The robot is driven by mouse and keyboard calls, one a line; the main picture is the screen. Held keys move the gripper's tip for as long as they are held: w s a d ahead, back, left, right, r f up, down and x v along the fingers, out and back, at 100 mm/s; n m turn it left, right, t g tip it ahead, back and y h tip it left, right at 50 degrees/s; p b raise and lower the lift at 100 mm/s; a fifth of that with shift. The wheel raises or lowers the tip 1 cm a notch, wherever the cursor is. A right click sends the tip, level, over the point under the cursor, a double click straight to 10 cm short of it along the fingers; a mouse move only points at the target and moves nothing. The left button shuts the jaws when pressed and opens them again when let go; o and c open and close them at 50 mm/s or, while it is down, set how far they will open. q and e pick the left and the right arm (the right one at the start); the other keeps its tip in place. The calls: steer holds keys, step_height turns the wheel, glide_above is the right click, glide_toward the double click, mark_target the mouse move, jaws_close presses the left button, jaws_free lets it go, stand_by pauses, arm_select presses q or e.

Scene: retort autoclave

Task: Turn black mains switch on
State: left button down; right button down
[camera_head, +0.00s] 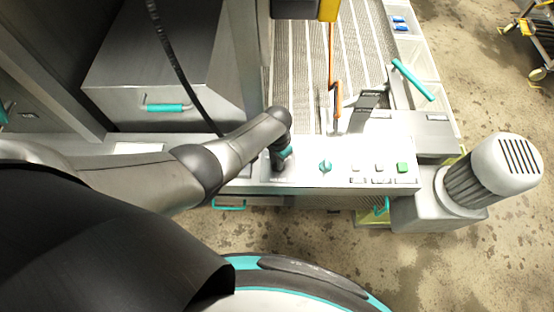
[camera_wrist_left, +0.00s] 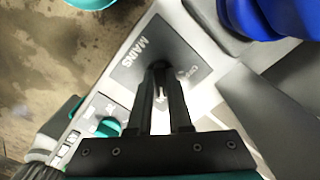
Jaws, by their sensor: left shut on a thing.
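The MAINS label plate (camera_wrist_left: 132,62) is a dark grey plate on the pale control panel (camera_head: 342,148). The black mains switch (camera_wrist_left: 158,66) sits on that plate, mostly hidden between my fingers. My left gripper (camera_head: 279,162) points down at the left part of the panel. In the left wrist view its two black fingers (camera_wrist_left: 162,78) are shut on the switch. The exact angle of the switch cannot be told. My right gripper is not in view.
A teal knob (camera_head: 325,166) and a green button (camera_head: 402,167) with several small buttons are right of my gripper. A grey motor (camera_head: 490,172) stands at the panel's right. A teal lever (camera_head: 413,80) and an orange-handled tool (camera_head: 338,100) are behind it.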

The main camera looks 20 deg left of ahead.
arm_select(q)
steer(key=shift+m, duration=0.3)
steer(key=c, duration=0.8)
jaws_free()
steer(key=shift+c, duration=0.2)
step_height(320, 180, up, 6)
steer(key=p, duration=0.3)
steer(key=shift+f, duration=0.2)
step_height(320, 180, up, 10)
steer(key=shift+f+p, duration=0.15)
steer(key=shift+p, duration=0.15)
